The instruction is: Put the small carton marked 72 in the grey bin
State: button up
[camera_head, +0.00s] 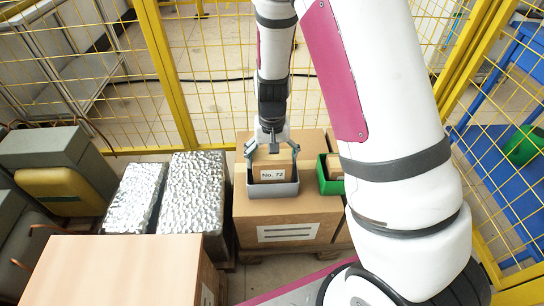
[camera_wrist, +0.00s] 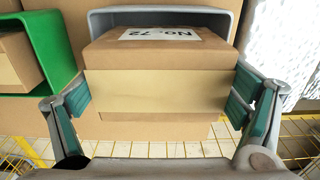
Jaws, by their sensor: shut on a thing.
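The small carton marked No. 72 (camera_head: 272,163) is brown with a white label. My gripper (camera_head: 271,148) is shut on it, with a finger on each side. In the wrist view the carton (camera_wrist: 160,85) fills the space between the green finger pads (camera_wrist: 160,98). The grey bin (camera_head: 273,190) stands on a large brown box, right under the gripper. The carton is at the bin's opening, and the front wall hides its lower edge. I cannot tell whether it rests on the bin floor. The bin's rim (camera_wrist: 103,20) shows behind the carton in the wrist view.
A green bin (camera_head: 329,180) holding a carton stands just right of the grey bin, partly hidden by my arm. The large brown box (camera_head: 290,215) carries both. Foil-wrapped boxes (camera_head: 190,195) stand at left, another brown box (camera_head: 120,270) in front. Yellow fencing (camera_head: 165,75) closes the back.

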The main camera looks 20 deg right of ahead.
jog(key=o, duration=1.2)
notch_tip(320, 180, up, 12)
